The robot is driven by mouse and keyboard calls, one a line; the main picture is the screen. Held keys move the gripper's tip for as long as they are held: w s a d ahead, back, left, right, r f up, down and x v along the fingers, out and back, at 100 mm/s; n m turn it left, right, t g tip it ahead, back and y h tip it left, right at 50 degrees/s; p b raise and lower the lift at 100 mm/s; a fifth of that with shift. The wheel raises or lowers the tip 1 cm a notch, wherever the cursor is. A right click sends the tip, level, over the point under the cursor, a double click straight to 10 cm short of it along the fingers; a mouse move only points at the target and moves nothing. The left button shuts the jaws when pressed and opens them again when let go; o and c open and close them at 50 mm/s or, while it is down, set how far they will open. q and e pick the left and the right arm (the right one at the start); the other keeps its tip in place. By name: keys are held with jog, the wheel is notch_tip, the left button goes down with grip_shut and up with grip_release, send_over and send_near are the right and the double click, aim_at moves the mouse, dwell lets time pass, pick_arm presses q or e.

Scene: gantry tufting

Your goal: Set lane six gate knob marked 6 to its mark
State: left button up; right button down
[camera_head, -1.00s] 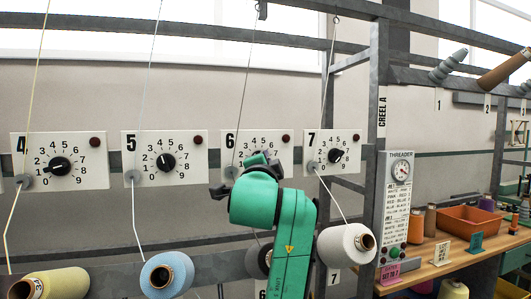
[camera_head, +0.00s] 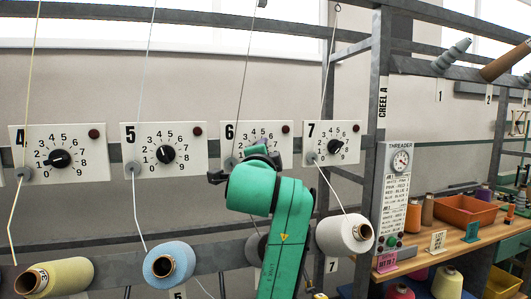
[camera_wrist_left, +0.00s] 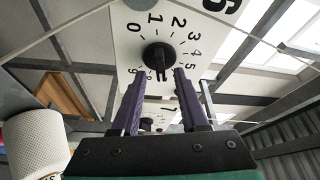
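The white plate 6 (camera_head: 284,156) hangs on the frame between plates 5 and 7. In the left wrist view the black gate knob (camera_wrist_left: 157,53) of plate 6 sits just beyond and between the purple fingertips of my left gripper (camera_wrist_left: 158,73). The fingers are apart, with a gap on each side of the knob. Numerals 0 to 5 and 9 show; the fingers hide others. I cannot read the pointer surely. My right gripper is not in view.
Plates 4 (camera_head: 92,168), 5 (camera_head: 197,160) and 7 (camera_head: 352,150) carry similar knobs. Thin yarns run down past the plates. A pink tag (camera_head: 387,263) reads roughly "SET TO 7" beneath the threader board (camera_head: 398,215).

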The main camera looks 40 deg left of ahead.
pick_arm(q)
jog(key=b+v, duration=0.5)
jog(key=v, duration=0.9)
jog(key=shift+s+d, duration=0.25)
